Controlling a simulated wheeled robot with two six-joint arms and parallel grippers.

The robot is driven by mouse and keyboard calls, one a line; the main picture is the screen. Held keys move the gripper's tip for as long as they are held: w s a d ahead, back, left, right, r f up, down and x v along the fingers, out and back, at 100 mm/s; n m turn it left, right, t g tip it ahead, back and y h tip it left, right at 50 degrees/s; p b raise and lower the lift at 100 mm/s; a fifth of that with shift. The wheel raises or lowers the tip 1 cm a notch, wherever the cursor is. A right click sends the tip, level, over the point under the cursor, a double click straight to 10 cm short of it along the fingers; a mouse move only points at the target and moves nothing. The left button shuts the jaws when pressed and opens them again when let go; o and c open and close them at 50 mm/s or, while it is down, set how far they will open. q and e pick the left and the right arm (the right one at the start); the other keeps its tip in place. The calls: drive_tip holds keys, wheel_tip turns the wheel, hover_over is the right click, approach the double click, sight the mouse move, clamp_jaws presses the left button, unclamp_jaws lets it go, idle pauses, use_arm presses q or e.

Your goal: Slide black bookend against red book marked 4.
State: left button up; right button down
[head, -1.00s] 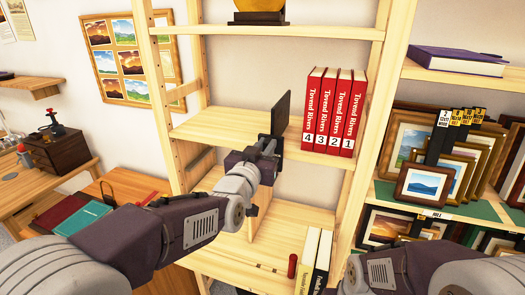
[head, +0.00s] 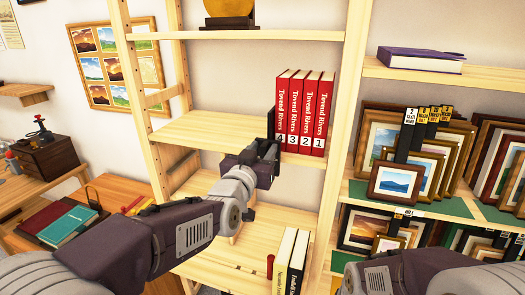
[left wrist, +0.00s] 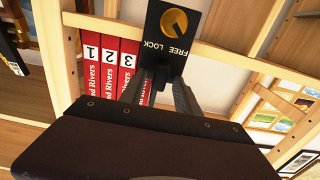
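The black bookend (head: 271,122) stands upright on the middle shelf, just left of the red book marked 4 (head: 281,105). It looks touching or nearly so; the gripper hides the lower contact. In the left wrist view the bookend (left wrist: 158,48) shows a yellow knob and the words FREE LOCK, and covers most of book 4. My left gripper (head: 268,158) is at the shelf's front edge, its fingers (left wrist: 158,92) closed about the bookend's lower part. My right gripper is out of view; only its arm shows at lower right.
Red books marked 3, 2 and 1 (head: 307,112) stand upright right of book 4. The middle shelf (head: 205,130) is clear to the left. White and black books (head: 291,262) and a small red object (head: 270,266) are on the shelf below. Framed prints (head: 396,183) stand at right.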

use_arm(q)
drive_tip(key=shift+s, duration=0.1)
drive_tip(key=shift+s+a, duration=0.1)
drive_tip(key=shift+s, duration=0.25)
drive_tip(key=b+v, duration=0.1)
drive_tip(key=v, duration=0.7)
